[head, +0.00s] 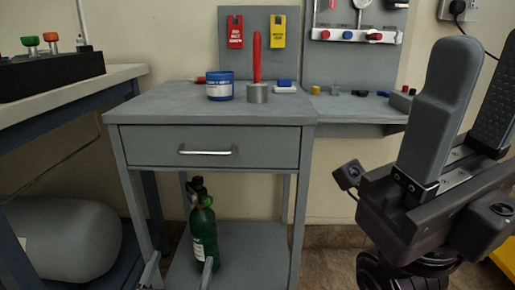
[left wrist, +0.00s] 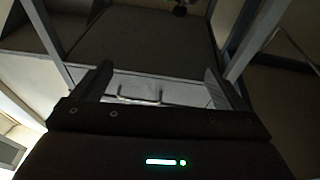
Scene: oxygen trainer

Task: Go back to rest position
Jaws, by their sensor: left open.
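My left gripper (head: 482,62) is at the right of the head view, raised, with its two grey fingers pointing up and spread apart. It is open with nothing between the fingers. It stands apart from the grey cart (head: 143,112), to the right of it and nearer to me. In the left wrist view my open left gripper (left wrist: 158,76) frames the drawer handle (left wrist: 140,93) from a distance. The drawer (head: 265,152) looks shut. My right gripper does not show.
A green bottle (head: 204,235) stands on the lower shelf. A side bench (head: 28,103) is at left. A wall shelf (head: 355,112) with small parts is behind.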

